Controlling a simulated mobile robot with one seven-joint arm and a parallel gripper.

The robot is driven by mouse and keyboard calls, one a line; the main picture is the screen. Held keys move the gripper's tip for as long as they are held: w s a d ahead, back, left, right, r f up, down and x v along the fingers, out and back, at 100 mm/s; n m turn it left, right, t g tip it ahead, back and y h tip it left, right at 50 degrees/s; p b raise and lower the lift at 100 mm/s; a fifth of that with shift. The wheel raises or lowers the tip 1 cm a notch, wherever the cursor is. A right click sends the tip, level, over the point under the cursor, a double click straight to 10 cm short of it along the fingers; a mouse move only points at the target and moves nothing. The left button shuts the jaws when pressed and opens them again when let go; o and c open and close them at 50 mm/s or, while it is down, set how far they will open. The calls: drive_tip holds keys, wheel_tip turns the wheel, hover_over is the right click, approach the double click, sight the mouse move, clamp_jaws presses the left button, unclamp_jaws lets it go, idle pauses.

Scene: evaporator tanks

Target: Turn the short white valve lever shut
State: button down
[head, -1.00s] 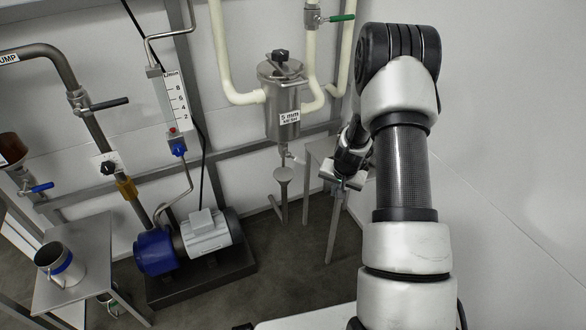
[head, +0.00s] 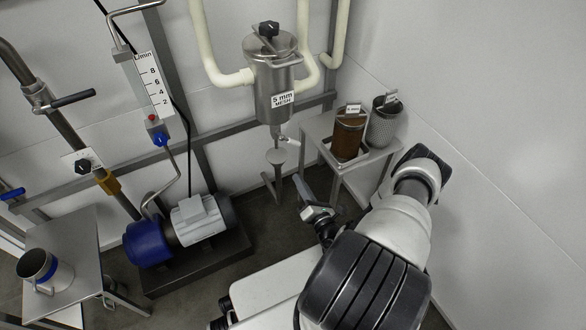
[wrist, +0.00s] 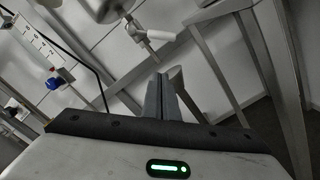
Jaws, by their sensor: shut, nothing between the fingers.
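The short white valve lever (head: 290,140) is on the small drain valve (head: 279,135) under the steel strainer (head: 272,85) marked 5 mm mesh. In the wrist view the lever (wrist: 163,36) points right from the valve body (wrist: 140,35), below the strainer's bottom (wrist: 106,8). My gripper (head: 300,187) is below and slightly right of the lever in the head view, apart from it. In the wrist view the gripper fingers (wrist: 162,80) are together and empty, below the lever.
A funnel-topped stand (head: 275,158) is below the drain valve, close to my gripper. A steel table (head: 318,128) with a brown cylinder (head: 348,138) and mesh basket (head: 384,122) stands right. A pump (head: 150,243) and motor (head: 200,222) sit on the left floor.

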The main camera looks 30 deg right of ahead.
sight(290, 141)
drive_tip(key=w+d+r, duration=0.2)
drive_tip(key=w+r, duration=0.1)
drive_tip(key=w, duration=0.6)
drive_tip(key=shift+w+d, duration=0.25)
drive_tip(key=shift+d, duration=0.05)
drive_tip(key=shift+r, duration=0.1)
